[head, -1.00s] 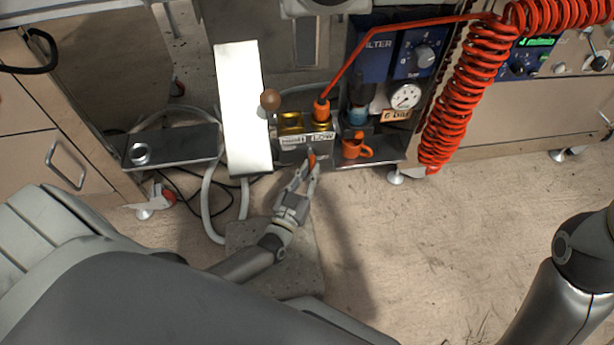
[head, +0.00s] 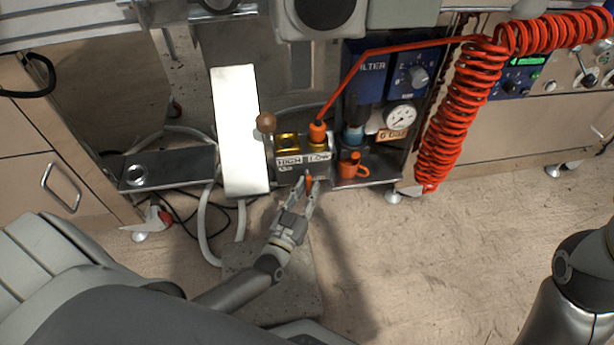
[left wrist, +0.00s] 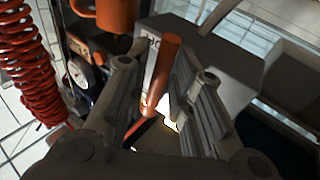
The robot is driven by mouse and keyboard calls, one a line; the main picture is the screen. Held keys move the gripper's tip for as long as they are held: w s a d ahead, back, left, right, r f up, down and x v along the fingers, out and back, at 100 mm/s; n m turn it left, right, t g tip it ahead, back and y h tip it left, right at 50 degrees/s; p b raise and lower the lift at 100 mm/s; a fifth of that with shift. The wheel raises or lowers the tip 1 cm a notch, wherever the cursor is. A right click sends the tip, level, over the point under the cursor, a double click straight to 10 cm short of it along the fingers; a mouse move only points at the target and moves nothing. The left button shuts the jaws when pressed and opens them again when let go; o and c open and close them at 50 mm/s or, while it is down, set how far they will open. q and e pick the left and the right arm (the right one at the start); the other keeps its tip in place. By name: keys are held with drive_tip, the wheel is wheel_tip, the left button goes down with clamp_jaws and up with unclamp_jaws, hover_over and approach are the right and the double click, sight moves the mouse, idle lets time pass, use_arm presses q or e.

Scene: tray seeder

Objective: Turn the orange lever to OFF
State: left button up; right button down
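The orange lever (head: 309,183) sticks out from the front of a grey valve block (head: 303,171) labelled HIGH and LOW. My left gripper (head: 304,189) is at the lever, with its fingers apart. In the left wrist view the lever (left wrist: 164,72) stands as an orange rod between the two open fingers (left wrist: 166,78), with visible gaps beside it. I see no OFF mark. My right arm shows at the right edge of the head view, but its gripper is out of view.
An orange cup-shaped part (head: 351,166) sits right of the block. A brown ball knob (head: 266,122) and white panel (head: 239,130) are to its left. A red coiled hose (head: 457,110) hangs at the right beyond a pressure gauge (head: 400,117). The floor in front is open.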

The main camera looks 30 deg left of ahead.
use_arm(q)
wheel_tip(320, 180, up, 9)
drive_tip(key=shift+w+d, duration=0.1)
idle(0.4)
